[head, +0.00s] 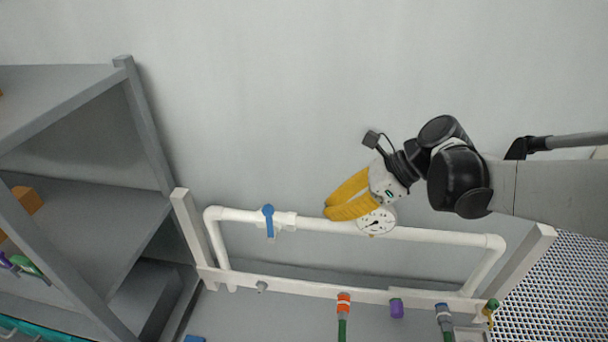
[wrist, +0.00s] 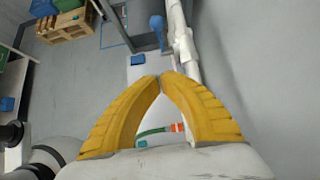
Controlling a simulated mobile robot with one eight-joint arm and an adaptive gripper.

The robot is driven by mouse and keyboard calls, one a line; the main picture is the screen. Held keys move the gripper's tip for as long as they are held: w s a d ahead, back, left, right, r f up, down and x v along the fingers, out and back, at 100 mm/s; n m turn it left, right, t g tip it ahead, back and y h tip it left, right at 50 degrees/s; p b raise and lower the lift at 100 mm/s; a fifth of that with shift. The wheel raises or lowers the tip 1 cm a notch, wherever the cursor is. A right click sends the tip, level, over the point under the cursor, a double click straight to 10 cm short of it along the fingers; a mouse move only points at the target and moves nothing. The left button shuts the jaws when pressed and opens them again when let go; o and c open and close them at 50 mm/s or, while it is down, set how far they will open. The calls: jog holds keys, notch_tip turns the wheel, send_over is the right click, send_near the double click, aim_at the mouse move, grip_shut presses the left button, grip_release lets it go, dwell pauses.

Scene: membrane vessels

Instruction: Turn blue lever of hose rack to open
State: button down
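The blue lever (head: 268,222) sits on the white pipe (head: 400,233) of the hose rack, left of the middle in the head view. It stands crosswise to the pipe. In the wrist view the blue lever (wrist: 157,30) is at the top, just left of the white pipe (wrist: 183,40). My gripper (head: 327,211) has yellow fingers and is to the right of the lever, apart from it, in front of the pipe near the gauge. In the wrist view the fingertips (wrist: 160,76) come together with nothing seen between them.
A round white gauge (head: 378,221) is on the pipe beside my gripper. Below, the rack's lower rail (head: 300,288) carries orange, purple and blue hose fittings. A grey shelf (head: 150,130) stands at left. The wall above the pipe is clear.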

aim_at(270, 222)
jog(key=a+r+p+x, duration=0.1)
jog(key=a+r+x, duration=0.1)
jog(key=x, duration=1)
jog(key=shift+w+f, duration=0.2)
jog(key=shift+f, duration=0.05)
jog(key=shift+a+r+h+p, duration=0.2)
jog(key=shift+a+h, duration=0.2)
jog(key=shift+h, duration=0.15)
jog(key=shift+a+r+h+p, duration=0.2)
jog(key=shift+a+h, duration=0.2)
jog(key=shift+h, duration=0.15)
jog(key=shift+w+a+g+h, duration=0.15)
jog(key=shift+a+g+h, duration=0.15)
jog(key=shift+a+h, duration=0.65)
jog(key=a+f+h+b, duration=0.4)
jog(key=a+h+b, duration=0.1)
jog(key=a+b, duration=0.1)
jog(key=shift+w+a+g, duration=0.25)
jog(key=shift+w+g, duration=0.05)
jog(key=shift+w, duration=0.2)
jog(key=shift+f+b, duration=0.1)
jog(key=shift+b, duration=0.25)
